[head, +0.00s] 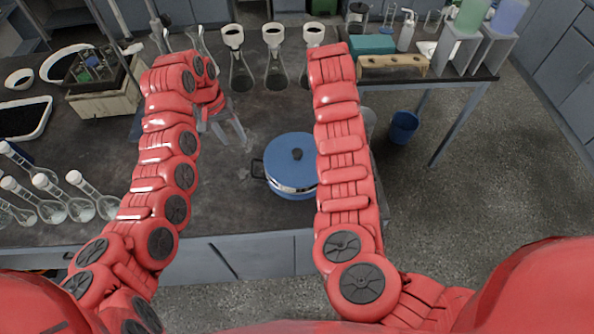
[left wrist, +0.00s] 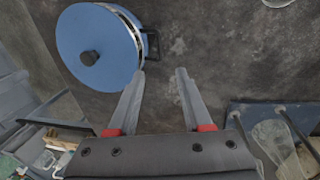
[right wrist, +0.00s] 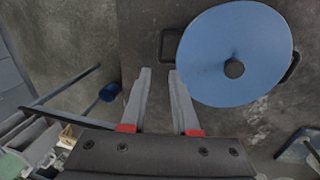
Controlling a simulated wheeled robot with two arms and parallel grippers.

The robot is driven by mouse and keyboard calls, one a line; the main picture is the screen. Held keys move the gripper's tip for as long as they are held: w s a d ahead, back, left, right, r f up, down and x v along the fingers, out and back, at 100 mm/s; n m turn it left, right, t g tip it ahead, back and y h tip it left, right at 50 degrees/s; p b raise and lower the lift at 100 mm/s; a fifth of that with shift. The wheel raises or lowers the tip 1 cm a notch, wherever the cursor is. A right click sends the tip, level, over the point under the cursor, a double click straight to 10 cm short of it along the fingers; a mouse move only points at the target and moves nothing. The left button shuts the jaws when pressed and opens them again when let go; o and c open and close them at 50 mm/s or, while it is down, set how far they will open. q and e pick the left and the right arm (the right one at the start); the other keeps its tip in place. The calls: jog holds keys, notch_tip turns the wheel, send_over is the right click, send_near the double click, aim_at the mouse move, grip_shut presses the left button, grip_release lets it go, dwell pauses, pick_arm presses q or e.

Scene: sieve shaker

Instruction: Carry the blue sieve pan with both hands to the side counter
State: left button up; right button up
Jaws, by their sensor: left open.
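The blue sieve pan (head: 283,150), a round lidded pan with a dark knob and side handles, sits on the dark counter (head: 240,205), partly behind my right arm. My left gripper (head: 222,132) is open and empty above the counter, to the upper left of the pan. In the left wrist view the pan (left wrist: 88,30) and its black handle (left wrist: 153,44) lie just beyond the open left fingers (left wrist: 160,72). In the right wrist view my right gripper (right wrist: 158,72) is open and empty, with a pan handle (right wrist: 171,45) just beyond its fingertips. My arm hides this gripper in the head view.
Flasks with stoppers (head: 50,208) stand at the left front, and flasks under funnels (head: 275,70) at the back. A wooden rack (head: 393,66) and teal box (head: 372,44) are at the back right. A blue bucket (head: 404,127) is on the floor. The counter around the pan's left is clear.

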pick_arm(q)
send_near(251, 166)
jog(key=f, duration=0.3)
jog(key=d+f, duration=0.1)
jog(key=f, duration=0.3)
jog(key=d+f, duration=0.1)
jog(key=f, duration=0.2)
jog(key=shift+s+f, duration=0.1)
jog(key=shift+f, duration=0.1)
pick_arm(e)
jog(key=d+f, duration=0.1)
jog(key=f, duration=0.4)
jog(key=d+f, duration=0.1)
jog(key=f, duration=0.5)
jog(key=d+f, duration=0.1)
jog(key=f, duration=0.4)
jog(key=shift+d+f, duration=0.15)
jog(key=shift+f, duration=0.1)
pick_arm(q)
jog(key=c, duration=0.5)
pick_arm(e)
grip_shut()
pick_arm(q)
grip_shut()
pick_arm(e)
jog(key=shift+r, duration=0.1)
